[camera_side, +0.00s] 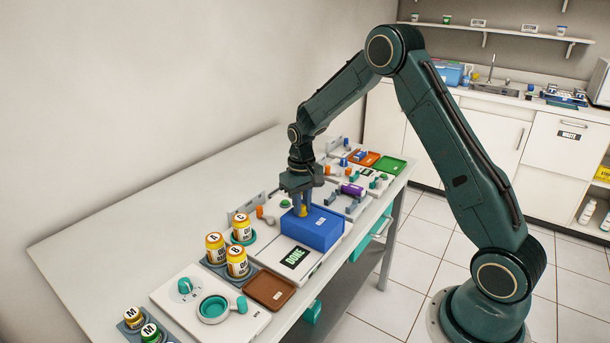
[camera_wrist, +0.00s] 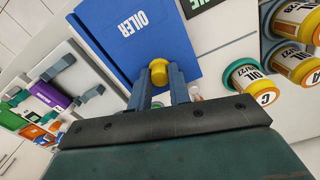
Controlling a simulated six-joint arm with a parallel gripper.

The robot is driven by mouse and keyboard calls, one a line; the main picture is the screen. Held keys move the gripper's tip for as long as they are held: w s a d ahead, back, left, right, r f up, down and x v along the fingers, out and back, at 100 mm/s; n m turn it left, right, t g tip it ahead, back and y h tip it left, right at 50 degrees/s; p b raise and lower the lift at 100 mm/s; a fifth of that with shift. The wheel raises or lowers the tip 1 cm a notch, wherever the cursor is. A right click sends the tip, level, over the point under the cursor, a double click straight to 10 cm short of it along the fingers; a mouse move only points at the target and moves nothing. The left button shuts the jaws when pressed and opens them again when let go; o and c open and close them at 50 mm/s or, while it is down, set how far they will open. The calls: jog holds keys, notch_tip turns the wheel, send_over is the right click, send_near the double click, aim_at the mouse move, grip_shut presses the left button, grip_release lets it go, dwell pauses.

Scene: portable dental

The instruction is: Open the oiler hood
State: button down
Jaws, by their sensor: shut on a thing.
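The oiler hood (camera_side: 313,229) is a blue box-shaped cover on a white base on the bench. It looks lowered over its base, and what is under it is hidden. In the wrist view the blue hood (camera_wrist: 118,40) shows its "OILER" label. A yellow knob (camera_wrist: 158,72) stands at the hood's edge; it also shows in the side view (camera_side: 302,210). My gripper (camera_wrist: 161,80) has its two blue-grey fingers on either side of this knob and is shut on it. In the side view my gripper (camera_side: 302,200) points straight down.
Yellow-and-white oil jars (camera_side: 237,262) stand at the left of the hood, near a brown tray (camera_side: 270,290). A "DONE" sign (camera_side: 295,257) lies in front. A purple cylinder (camera_side: 352,190) and grey brackets sit behind. The bench's left side (camera_side: 130,225) is bare.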

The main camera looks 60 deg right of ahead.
jog(key=a, duration=0.8)
jog(key=shift+a, duration=0.1)
jog(key=shift+w, duration=0.1)
jog(key=c, duration=1.3)
grip_release()
notch_tip(320, 180, up, 14)
